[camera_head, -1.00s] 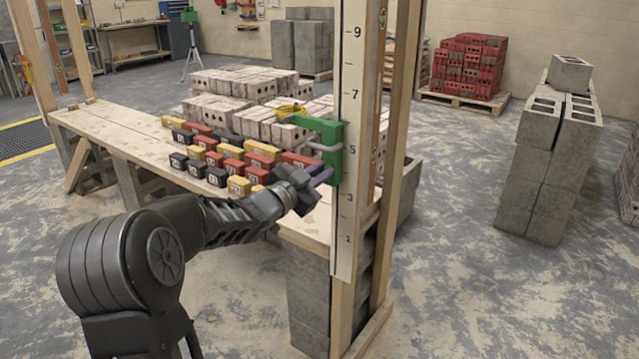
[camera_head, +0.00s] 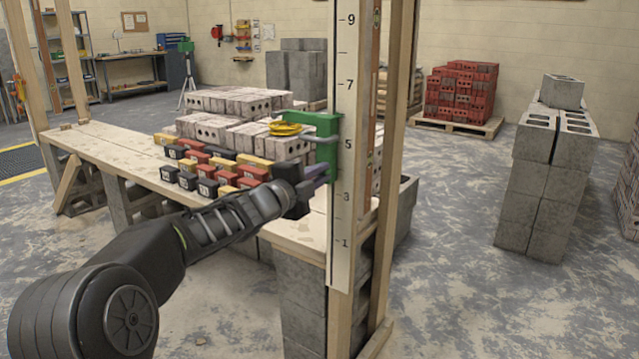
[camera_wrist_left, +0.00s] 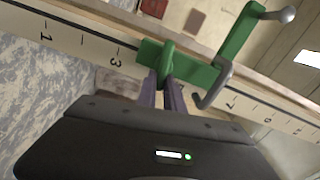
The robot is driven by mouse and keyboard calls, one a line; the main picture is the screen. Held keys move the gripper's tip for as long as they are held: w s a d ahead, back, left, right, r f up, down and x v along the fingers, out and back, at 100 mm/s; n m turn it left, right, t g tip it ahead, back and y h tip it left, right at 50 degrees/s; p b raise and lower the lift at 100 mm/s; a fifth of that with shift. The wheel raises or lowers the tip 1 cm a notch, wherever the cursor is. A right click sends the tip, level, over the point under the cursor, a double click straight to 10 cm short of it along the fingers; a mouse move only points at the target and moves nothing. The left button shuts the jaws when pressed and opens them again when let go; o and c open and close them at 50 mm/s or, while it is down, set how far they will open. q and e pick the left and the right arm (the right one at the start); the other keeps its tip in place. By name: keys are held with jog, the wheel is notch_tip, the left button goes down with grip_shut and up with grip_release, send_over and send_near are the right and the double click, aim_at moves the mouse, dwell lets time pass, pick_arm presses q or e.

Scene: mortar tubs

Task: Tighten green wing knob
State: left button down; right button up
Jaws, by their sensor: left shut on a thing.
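The green bracket (camera_head: 325,135) sits on the white numbered board (camera_head: 341,225) of the wooden post, just above mark 3. A grey hook shows on it in the wrist view. The green wing knob (camera_wrist_left: 167,57) stands out from the bracket's lower end in the left wrist view. My left gripper (camera_head: 320,180) reaches the bracket's lower end in the head view. In the wrist view its purple fingers (camera_wrist_left: 163,88) are shut on the wing knob, with the knob's top showing beyond them. My right gripper is in neither view.
A wooden plank bench (camera_head: 115,145) carries pale bricks (camera_head: 238,102) and several red, yellow and black blocks (camera_head: 206,172) behind my left forearm. A yellow coil (camera_head: 284,128) lies by the bracket. Grey block stacks (camera_head: 530,180) stand right. Floor between is clear.

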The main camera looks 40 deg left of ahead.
pick_arm(q)
jog(key=shift+a+r+m+b, duration=0.15)
jog(key=shift+a+m+b, duration=0.1)
jog(key=shift+m+b, duration=0.5)
jog(key=shift+s, duration=0.1)
jog(key=c, duration=1.6)
grip_release()
jog(key=shift+o, duration=0.7)
jog(key=shift+a, duration=0.1)
jog(key=shift+f, duration=0.2)
